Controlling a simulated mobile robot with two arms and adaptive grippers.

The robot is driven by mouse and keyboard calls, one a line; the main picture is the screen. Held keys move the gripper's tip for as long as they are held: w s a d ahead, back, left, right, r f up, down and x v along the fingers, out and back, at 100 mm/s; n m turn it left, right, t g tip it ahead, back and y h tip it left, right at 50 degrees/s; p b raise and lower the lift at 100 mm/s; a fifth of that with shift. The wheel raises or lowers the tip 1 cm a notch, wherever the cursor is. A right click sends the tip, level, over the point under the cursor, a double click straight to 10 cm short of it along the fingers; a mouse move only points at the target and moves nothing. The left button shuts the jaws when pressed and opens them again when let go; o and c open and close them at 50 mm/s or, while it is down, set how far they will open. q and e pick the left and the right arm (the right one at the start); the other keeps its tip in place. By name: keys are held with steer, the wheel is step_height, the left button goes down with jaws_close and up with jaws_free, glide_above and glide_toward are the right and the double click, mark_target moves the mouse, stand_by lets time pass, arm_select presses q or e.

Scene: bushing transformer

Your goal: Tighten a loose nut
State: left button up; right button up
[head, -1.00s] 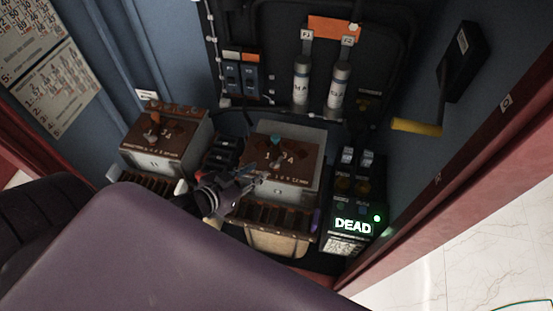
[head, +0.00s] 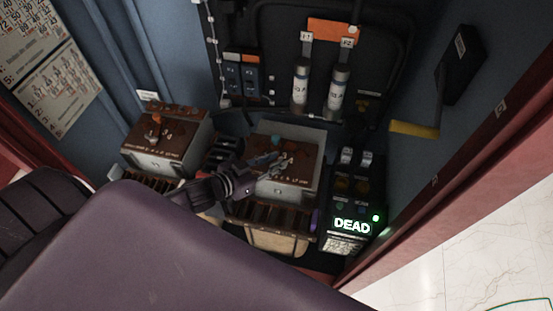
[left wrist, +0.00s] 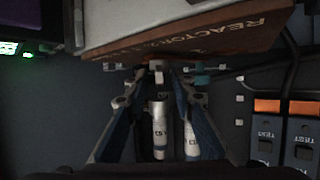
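The brown-topped reactor box (head: 297,180) stands in the middle of the cabinet in the head view. In the left wrist view its brown lettered panel (left wrist: 200,42) shows upside down at the top. My left gripper (head: 277,160) is over this panel. In the left wrist view, the left gripper (left wrist: 160,75) has its fingers apart, with a small pale terminal piece (left wrist: 158,73) showing between the tips. I cannot tell whether this is the nut or whether the fingers touch it. A teal terminal part (left wrist: 201,75) is beside the right finger. My right gripper is not in view.
A second brown-topped box (head: 162,142) stands to the left. A black unit with a lit DEAD display (head: 352,226) stands to the right. Two white cylinders (head: 338,92) are on the back wall.

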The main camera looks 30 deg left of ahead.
arm_select(q)
steer(key=shift+w+d+f, duration=0.15)
steer(key=shift+w+d, duration=0.05)
steer(key=shift+w, duration=0.2)
steer(key=shift+s+f, duration=0.1)
jaws_close()
